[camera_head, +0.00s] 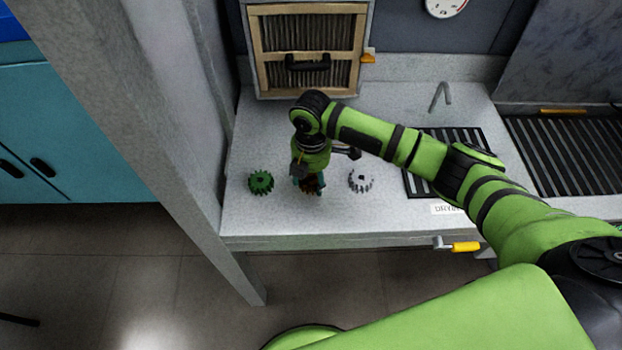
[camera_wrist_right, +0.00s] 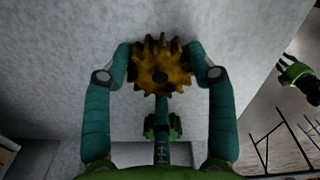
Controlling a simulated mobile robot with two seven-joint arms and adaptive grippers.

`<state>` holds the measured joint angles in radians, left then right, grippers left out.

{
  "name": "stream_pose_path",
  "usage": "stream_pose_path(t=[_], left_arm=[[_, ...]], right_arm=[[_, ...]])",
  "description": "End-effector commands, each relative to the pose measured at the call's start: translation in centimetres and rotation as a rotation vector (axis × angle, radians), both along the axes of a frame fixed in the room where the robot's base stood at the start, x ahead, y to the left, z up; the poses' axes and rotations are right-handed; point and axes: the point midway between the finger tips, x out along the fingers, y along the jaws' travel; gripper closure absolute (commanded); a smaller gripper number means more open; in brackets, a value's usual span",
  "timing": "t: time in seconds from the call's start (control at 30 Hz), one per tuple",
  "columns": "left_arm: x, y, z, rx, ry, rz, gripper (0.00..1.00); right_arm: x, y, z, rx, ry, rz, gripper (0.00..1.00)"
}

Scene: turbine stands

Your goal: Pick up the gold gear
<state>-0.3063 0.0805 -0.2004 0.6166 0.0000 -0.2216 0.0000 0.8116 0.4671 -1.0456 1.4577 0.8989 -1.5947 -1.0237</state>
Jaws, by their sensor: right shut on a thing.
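The gold gear (camera_wrist_right: 161,66) shows in the right wrist view, flat side towards the camera, between the two teal fingers of my right gripper (camera_wrist_right: 162,72). The fingers are shut on its left and right edges. In the head view my right gripper (camera_head: 309,184) points down over the counter, and it mostly hides the gear there. I cannot tell whether the gear still touches the counter. My left gripper is not in view.
A green gear (camera_head: 261,182) lies left of my right gripper and a white-grey gear (camera_head: 361,180) lies to its right, both on the grey counter (camera_head: 290,222). A framed filter box (camera_head: 307,80) stands behind. A black drying rack (camera_head: 447,160) is at the right. A post (camera_head: 150,120) rises at the left.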

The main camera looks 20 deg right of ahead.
Motion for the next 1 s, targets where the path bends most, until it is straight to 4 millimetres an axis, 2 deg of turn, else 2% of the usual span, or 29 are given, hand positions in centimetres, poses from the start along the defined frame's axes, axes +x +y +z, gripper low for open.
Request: stream_pose_path(t=[0.27, 0.37, 0.5, 0.8, 1.0], left_arm=[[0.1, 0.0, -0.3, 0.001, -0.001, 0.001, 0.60], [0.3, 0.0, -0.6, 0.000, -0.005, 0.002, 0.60], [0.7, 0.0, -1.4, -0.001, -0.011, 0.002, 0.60], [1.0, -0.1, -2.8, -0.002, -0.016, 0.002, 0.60], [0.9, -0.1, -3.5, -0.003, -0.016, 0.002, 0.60]], right_arm=[[0.1, 0.0, 0.7, 0.000, -0.002, 0.000, 1.00], [0.1, 0.0, 1.7, 0.001, -0.004, 0.001, 1.00], [0.2, 0.0, 4.1, 0.002, -0.007, 0.002, 1.00], [-2.3, -6.5, 7.9, -0.003, -0.003, -0.003, 1.00], [-3.5, -9.5, 9.9, -0.003, -0.002, -0.003, 1.00]])
